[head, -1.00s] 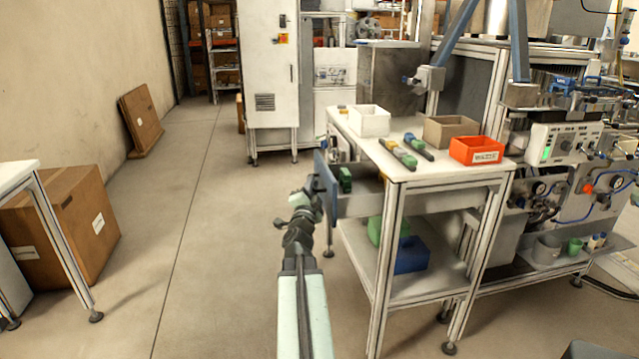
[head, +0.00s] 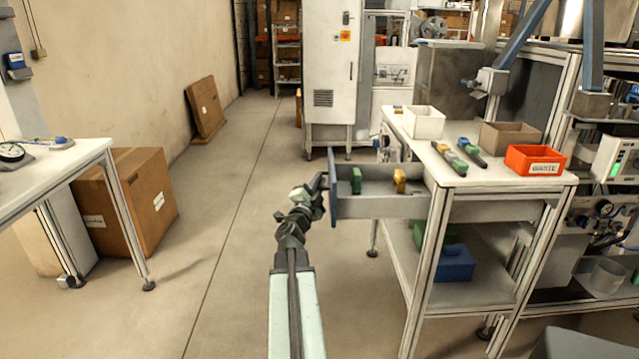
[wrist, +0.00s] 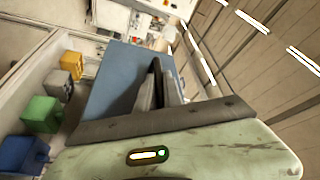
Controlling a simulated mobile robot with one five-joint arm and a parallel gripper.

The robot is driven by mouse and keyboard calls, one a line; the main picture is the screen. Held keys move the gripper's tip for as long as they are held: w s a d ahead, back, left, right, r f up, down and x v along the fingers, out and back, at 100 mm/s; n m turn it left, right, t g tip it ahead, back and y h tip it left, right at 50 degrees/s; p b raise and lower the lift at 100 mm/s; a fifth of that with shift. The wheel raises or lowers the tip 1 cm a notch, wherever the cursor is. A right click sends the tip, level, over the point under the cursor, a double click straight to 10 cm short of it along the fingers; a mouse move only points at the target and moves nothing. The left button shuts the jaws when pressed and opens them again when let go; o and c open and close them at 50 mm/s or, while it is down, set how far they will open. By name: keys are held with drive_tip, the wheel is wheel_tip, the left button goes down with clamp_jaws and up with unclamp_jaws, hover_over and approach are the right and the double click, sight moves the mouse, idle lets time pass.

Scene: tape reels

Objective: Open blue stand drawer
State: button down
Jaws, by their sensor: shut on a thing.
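The blue stand drawer (head: 333,186) is pulled well out from the left side of the white-topped stand (head: 480,180). Its blue front faces left, and its grey tray shows a green block (head: 356,180) and a yellow block (head: 399,181) inside. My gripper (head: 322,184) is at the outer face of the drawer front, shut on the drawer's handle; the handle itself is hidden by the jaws. In the wrist view the gripper jaws (wrist: 158,88) lie against the blue front (wrist: 122,75), with the blocks to the left.
On the stand top are a white bin (head: 424,122), a brown bin (head: 510,138) and an orange waste bin (head: 535,159). A blue bin (head: 455,263) sits on the lower shelf. A cardboard box (head: 135,200) stands at left under a table (head: 60,165). The floor between is clear.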

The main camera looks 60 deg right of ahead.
drive_tip(key=shift+s, duration=0.1)
drive_tip(key=c, duration=1.8)
unclamp_jaws()
drive_tip(key=shift+s+d, duration=0.1)
drive_tip(key=shift+o, duration=0.2)
